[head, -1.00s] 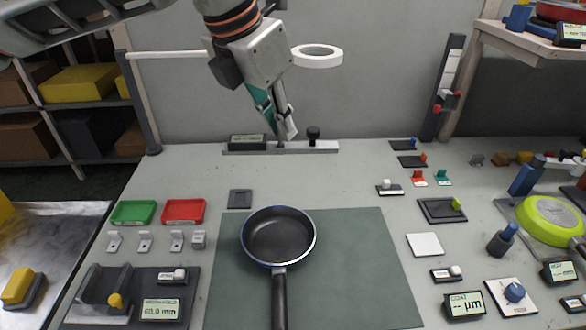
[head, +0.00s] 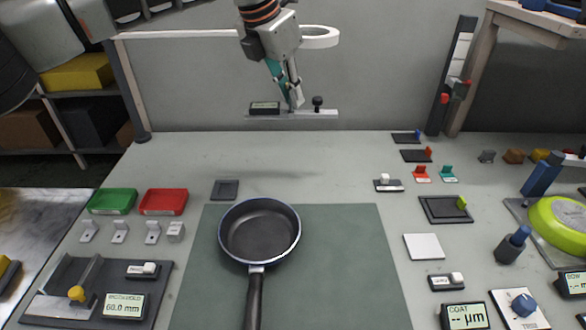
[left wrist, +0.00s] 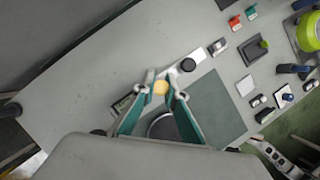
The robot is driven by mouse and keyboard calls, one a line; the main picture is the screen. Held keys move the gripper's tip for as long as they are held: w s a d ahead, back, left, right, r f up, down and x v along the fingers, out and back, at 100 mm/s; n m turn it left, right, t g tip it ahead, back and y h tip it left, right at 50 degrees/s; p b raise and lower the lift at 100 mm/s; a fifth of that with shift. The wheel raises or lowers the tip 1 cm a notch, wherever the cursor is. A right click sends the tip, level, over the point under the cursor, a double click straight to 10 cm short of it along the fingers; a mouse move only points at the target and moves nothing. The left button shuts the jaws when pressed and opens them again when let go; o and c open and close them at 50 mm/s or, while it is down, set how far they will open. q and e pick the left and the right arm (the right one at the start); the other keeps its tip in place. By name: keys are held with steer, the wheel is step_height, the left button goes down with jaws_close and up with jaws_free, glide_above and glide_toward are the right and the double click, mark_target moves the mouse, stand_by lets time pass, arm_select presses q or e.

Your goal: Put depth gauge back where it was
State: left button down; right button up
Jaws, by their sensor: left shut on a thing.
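The depth gauge is a grey bar (head: 327,113) with a dark display block at its left end and a black knob right of its middle. My left gripper (head: 292,104) is shut on its middle. The gauge is level, in the air in front of the back wall, above the far table edge in the head view. In the left wrist view, the bar (left wrist: 196,57) shows beyond my left fingers (left wrist: 162,88), with a yellow round part between them. My right gripper is not in view.
A frying pan (head: 260,232) lies on a green mat (head: 345,265). Green (head: 112,201) and red (head: 163,202) trays stand left, above a dark fixture (head: 65,272) reading 60.0 mm. Small blocks and gauges crowd the right. The back middle of the table is clear.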

arm_select(q)
step_height(320, 180, down, 17)
steer(key=shift+a+f+b, duration=0.1)
steer(key=shift+f+b, duration=0.05)
steer(key=shift+b, duration=1.05)
steer(key=shift+f, duration=0.3)
steer(key=shift+r, duration=0.1)
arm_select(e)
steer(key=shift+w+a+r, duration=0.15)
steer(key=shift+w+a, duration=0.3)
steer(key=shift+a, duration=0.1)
arm_select(q)
steer(key=c, duration=2.2)
jaws_free()
steer(key=shift+c, duration=0.2)
steer(key=shift+o, duration=0.8)
